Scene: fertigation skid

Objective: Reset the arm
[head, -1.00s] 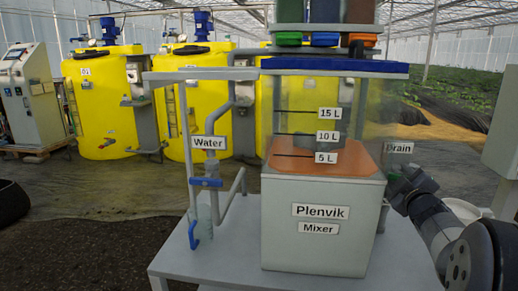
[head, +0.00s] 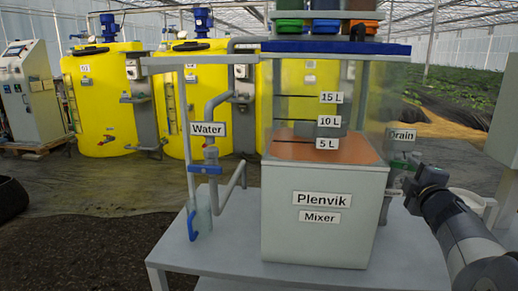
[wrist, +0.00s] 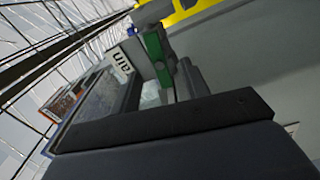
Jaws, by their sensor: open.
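My gripper (head: 428,178) is at the right of the mixer in the head view, at the end of my grey arm. It is open, with nothing seen between its jaws. It is close to the green drain valve (head: 402,164) and looks apart from it. Dark parts of my gripper fill the lower part of the wrist view. Beyond them the green drain valve (wrist: 156,52) and the Drain label (wrist: 122,62) show. The mixer (head: 320,231) is a pale tank with a clear upper part. Orange liquid (head: 320,148) stands near its 5 L mark.
The mixer stands on a grey table (head: 225,247). A water pipe with a blue handle (head: 205,170) is left of it. A white bucket (head: 472,200) is partly hidden behind my arm. Yellow tanks (head: 103,105) stand behind. The floor at left front is open.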

